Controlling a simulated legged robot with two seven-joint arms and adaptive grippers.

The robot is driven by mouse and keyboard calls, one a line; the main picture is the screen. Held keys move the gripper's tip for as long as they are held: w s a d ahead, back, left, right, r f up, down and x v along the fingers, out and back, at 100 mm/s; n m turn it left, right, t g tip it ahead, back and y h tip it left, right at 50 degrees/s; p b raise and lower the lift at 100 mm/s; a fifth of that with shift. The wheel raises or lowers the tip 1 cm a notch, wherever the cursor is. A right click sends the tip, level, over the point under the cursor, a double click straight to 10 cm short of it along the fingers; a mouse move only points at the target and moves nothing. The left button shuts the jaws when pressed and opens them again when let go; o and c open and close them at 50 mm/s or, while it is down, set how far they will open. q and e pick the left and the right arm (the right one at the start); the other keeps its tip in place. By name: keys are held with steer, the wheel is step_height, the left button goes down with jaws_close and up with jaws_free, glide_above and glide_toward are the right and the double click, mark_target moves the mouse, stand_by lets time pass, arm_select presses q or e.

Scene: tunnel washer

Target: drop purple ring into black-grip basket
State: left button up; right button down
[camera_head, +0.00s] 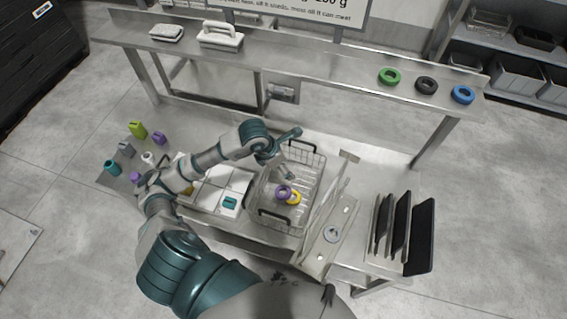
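The black-grip basket (316,180) is a wire basket with a black grip at its far and near ends, standing on the metal bench. A purple ring (283,191) shows inside its outline, partly overlapping a yellow ring (295,198). My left arm reaches in from the left, and my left gripper (285,174) points down over the basket, just above the purple ring in the picture. Its fingers are small and partly hidden by the wrist, so I cannot tell whether they touch the ring or how far they are open. My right gripper is not in view.
A white divided tray (222,181) with a teal piece adjoins the basket on the left. A metal guard (325,200) and upright black panels (400,225) stand on the right. Green, black and blue rings (389,76) lie on the rear shelf (330,65). Several small containers stand at left.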

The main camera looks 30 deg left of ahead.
arm_select(q)
steer(key=v, duration=1.2)
steer(key=shift+s+f, duration=0.1)
